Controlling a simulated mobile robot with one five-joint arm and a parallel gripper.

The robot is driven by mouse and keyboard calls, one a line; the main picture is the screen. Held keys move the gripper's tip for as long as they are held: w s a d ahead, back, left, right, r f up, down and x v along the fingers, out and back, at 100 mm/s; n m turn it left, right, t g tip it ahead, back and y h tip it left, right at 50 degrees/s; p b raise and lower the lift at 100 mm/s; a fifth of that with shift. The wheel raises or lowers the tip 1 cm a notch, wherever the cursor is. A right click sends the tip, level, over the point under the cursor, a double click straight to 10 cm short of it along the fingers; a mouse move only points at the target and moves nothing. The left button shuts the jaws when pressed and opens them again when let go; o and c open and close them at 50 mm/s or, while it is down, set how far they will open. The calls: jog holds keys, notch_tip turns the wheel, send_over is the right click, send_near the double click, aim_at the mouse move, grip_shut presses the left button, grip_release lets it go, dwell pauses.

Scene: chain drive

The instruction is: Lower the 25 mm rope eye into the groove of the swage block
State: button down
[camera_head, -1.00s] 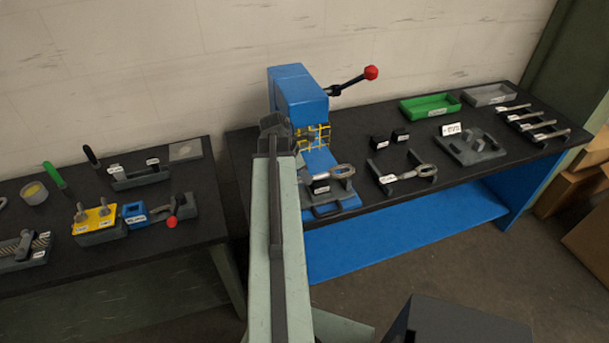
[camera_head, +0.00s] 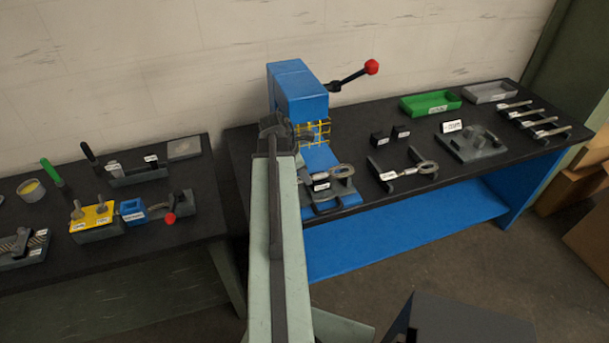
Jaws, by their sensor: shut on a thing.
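A rope eye (camera_head: 342,171) with a metal loop shows at the front of the blue press, its loop to the right. It is over or on the dark labelled swage block (camera_head: 321,186); I cannot tell whether it sits in the groove or just above it. My gripper (camera_head: 304,172) is at the left end of this eye, shut on it, with its fingers largely hidden by my arm and the dark parts around it. A second rope eye (camera_head: 427,167) lies in a dark holder (camera_head: 384,174) to the right.
The blue press (camera_head: 299,88) with its red-knobbed lever (camera_head: 371,67) stands behind the eye, with a yellow guard (camera_head: 318,131). Right on the bench are a dark fixture (camera_head: 472,147), green tray (camera_head: 431,102) and grey tray (camera_head: 490,92). A second bench (camera_head: 120,247) is at left.

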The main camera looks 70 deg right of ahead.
jog(key=c, duration=1.3)
grip_release()
jog(key=shift+f, duration=0.1)
jog(key=p+v, duration=0.7)
jog(key=v, duration=0.1)
jog(key=shift+s, duration=0.1)
jog(key=shift+f, duration=0.1)
